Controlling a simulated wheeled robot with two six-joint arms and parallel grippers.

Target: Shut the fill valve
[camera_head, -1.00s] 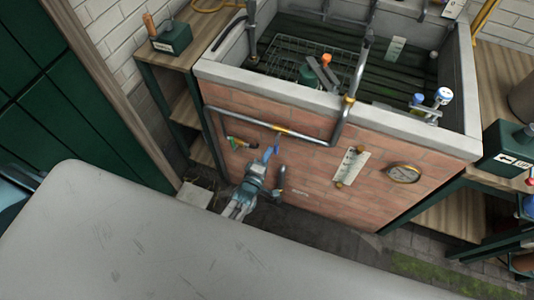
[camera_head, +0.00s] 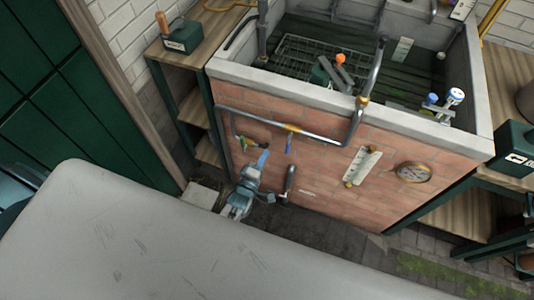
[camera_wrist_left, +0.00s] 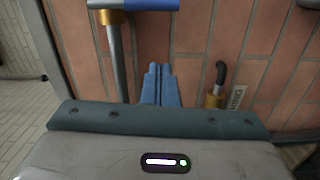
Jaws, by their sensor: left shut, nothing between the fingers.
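A blue lever (camera_head: 289,145) hangs down from a brass fitting on the bent pipe (camera_head: 322,139) across the brick front. A green-and-yellow handle (camera_head: 255,143) sits to its left, at the pipe's lower left end. I cannot tell which one is the fill valve. My left gripper (camera_head: 263,157) is shut and empty, just below the green-and-yellow handle in the picture. In the left wrist view its blue fingers (camera_wrist_left: 159,84) point at the bricks, below a blue bar (camera_wrist_left: 150,4) beside a brass fitting (camera_wrist_left: 110,17). I see no clear contact. My right gripper is out of view.
A black-handled lever (camera_head: 289,180) with a brass base stands right of my left gripper; it also shows in the left wrist view (camera_wrist_left: 220,74). A white plate (camera_head: 362,165) and a round gauge (camera_head: 414,172) are further right. A shelf (camera_head: 194,105) stands left.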

